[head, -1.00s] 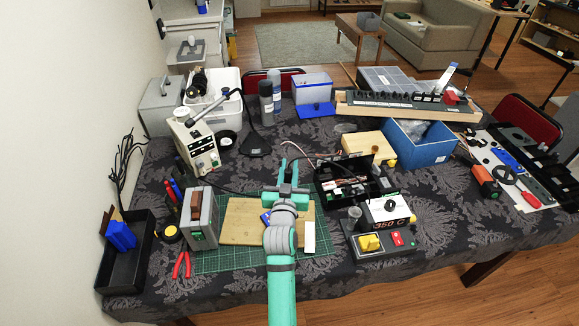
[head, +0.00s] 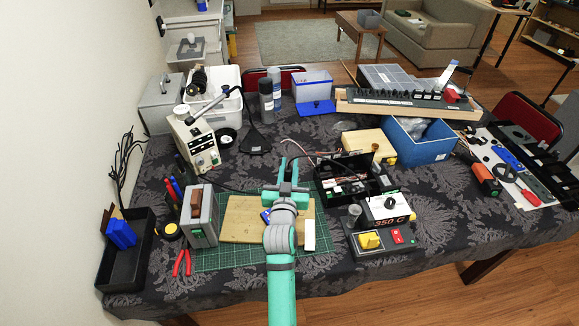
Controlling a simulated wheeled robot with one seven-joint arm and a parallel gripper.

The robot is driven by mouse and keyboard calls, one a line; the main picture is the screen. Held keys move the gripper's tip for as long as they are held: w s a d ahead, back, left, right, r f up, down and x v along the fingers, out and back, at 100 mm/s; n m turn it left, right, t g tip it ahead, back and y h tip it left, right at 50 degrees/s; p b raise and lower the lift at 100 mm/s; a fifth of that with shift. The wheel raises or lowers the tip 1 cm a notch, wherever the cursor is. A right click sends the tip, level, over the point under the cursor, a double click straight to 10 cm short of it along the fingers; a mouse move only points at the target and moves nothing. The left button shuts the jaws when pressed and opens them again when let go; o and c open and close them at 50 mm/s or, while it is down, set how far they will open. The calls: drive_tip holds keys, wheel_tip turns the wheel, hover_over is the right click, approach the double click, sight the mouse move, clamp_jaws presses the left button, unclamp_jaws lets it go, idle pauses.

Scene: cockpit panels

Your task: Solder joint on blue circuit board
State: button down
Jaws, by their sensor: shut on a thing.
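My gripper (head: 290,166) is at the middle of the table, at the top edge of the wooden board (head: 240,222). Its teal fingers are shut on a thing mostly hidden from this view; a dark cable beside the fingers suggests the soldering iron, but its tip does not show. A small part of the blue circuit board (head: 265,216) shows on the wooden board, left of my wrist; the rest is hidden behind my arm. The soldering station (head: 380,225), marked 350 C, stands to the right with a yellow and a red control.
A green cutting mat (head: 205,261) lies under the wooden board. A black open box (head: 345,188) with electronics stands close right of my gripper. A grey case (head: 200,215) stands left. Red pliers (head: 182,262) lie at the mat's left edge.

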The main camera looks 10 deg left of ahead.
drive_tip(key=shift+f, duration=0.7)
idle(1.3)
wheel_tip(320, 180, up, 7)
idle(0.7)
drive_tip(key=shift+r, duration=0.1)
